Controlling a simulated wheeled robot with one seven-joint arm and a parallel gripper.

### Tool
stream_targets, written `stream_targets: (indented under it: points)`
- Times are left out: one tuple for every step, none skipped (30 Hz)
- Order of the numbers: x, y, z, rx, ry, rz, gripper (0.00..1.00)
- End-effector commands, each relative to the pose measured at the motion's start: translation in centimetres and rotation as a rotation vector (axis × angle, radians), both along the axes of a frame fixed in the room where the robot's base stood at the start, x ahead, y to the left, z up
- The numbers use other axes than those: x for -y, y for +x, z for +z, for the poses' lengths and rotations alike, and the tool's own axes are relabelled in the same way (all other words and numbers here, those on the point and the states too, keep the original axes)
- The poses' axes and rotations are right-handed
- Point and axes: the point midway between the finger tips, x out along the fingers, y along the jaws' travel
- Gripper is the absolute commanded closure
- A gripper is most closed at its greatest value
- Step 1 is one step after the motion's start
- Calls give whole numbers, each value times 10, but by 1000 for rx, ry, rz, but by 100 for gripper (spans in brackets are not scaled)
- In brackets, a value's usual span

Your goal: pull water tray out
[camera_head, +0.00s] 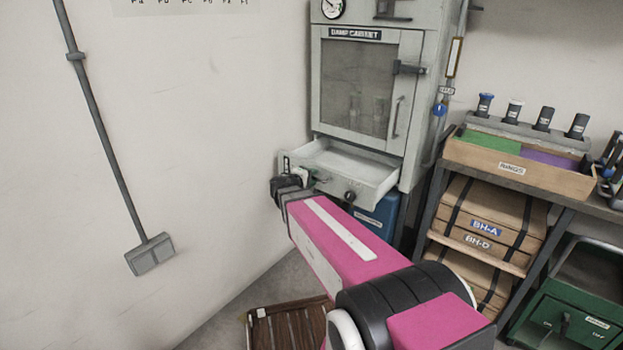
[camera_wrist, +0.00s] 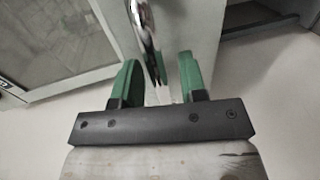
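The water tray (camera_head: 345,163) is a pale drawer under the damp cabinet's window door. It stands partly out from the cabinet, its inside showing from above. A dark round knob (camera_head: 349,196) is on the right of its front. My gripper is at the left end of the tray front, its fingers small and partly hidden by my wrist in the head view. In the wrist view my gripper (camera_wrist: 160,78) has its two green fingers apart, with a chrome bar handle (camera_wrist: 149,45) between them. A gap shows right of the bar; contact on its left is unclear.
The damp cabinet (camera_head: 413,100) has its glazed door shut. A blue bin (camera_head: 377,215) stands below the tray. At right, a shelf holds a rings box (camera_head: 520,172) and wooden cases (camera_head: 490,210). A slatted wooden item (camera_head: 290,325) lies on the floor. The left wall is close.

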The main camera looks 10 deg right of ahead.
Motion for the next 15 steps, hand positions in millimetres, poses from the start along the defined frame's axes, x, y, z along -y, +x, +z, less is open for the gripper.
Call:
stream_targets:
  points:
    - [-2,-1,1,0,0,0,61]
    - [-3,-3,1,0,0,0,61]
    - [-6,-5,2,0,0,1,61]
    - [-8,-7,2,0,0,1,61]
    - [-11,-9,3,0,0,2,61]
    - [-15,-13,4,0,0,2,61]
    - [-19,-16,5,0,1,2,61]
    - [-23,-20,7,0,0,2,61]
    - [-29,-24,8,0,0,3,61]
    - [-34,-28,9,0,0,3,61]
    - [-38,-31,10,0,0,3,61]
    - [-44,-36,12,0,0,3,61]
    - [-48,-39,13,0,0,3,61]
    - [-52,-42,14,0,0,3,61]
    - [-57,-46,15,0,0,3,61]
